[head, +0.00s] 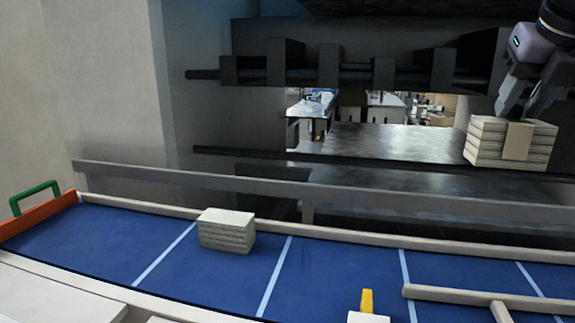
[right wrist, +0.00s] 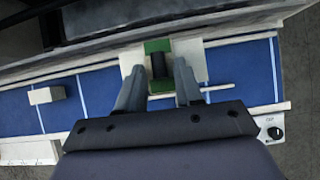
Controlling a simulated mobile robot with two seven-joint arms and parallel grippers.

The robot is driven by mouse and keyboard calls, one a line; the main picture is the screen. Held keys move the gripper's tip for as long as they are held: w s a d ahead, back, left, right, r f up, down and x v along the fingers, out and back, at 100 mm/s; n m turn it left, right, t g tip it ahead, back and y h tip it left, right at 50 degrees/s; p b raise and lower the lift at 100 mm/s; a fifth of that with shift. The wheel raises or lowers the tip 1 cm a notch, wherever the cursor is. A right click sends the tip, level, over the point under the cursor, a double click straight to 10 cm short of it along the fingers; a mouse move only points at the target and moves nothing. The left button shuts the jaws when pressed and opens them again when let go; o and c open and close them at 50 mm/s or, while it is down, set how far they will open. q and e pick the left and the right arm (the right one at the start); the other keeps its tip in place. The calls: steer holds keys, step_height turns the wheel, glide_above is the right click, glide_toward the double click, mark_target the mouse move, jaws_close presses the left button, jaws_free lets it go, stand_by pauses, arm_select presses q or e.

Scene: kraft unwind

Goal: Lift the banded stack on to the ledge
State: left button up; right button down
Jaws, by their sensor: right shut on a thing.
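The banded stack (head: 484,143), a block of cream layers with a tan paper band, is at the right of the head view. My right gripper (head: 524,117) is above it, with its fingers shut on the stack at the top. The stack is level and stands in front of the right part of a flat dark metal ledge (head: 380,145). I cannot tell whether its underside touches anything. In the right wrist view the two fingers (right wrist: 159,92) flank a green and black thing, and I cannot make out the band there. My left gripper is not in view.
A blue belt (head: 335,275) with pale cross lines runs across the front. An unbanded cream stack (head: 227,231) lies on it. A grey rail (head: 330,190) lies between belt and ledge. A dark bar with blocks (head: 330,75) hangs above the opening. An orange end piece (head: 40,220) is at left.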

steer(key=shift+s+a+r+p, duration=0.1)
steer(key=shift+s+a+p, duration=0.05)
steer(key=shift+s, duration=0.45)
steer(key=shift+s+a+r+p, duration=0.1)
steer(key=shift+s+p, duration=0.05)
steer(key=shift+s, duration=0.45)
steer(key=s+a, duration=0.2)
steer(key=s, duration=0.5)
steer(key=shift+s+f, duration=0.2)
steer(key=shift+s, duration=0.2)
steer(key=shift+s, duration=0.1)
steer(key=s+a, duration=0.2)
steer(key=s, duration=0.9)
steer(key=shift+s+a, duration=0.25)
steer(key=shift+a, duration=0.1)
steer(key=shift+s, duration=0.1)
steer(key=shift+s+a, duration=0.25)
steer(key=shift+s, duration=0.7)
steer(key=shift+s+a, duration=0.2)
steer(key=shift+s, duration=0.7)
steer(key=shift+s+a, duration=0.25)
steer(key=shift+s, duration=0.7)
steer(key=shift+a, duration=0.1)
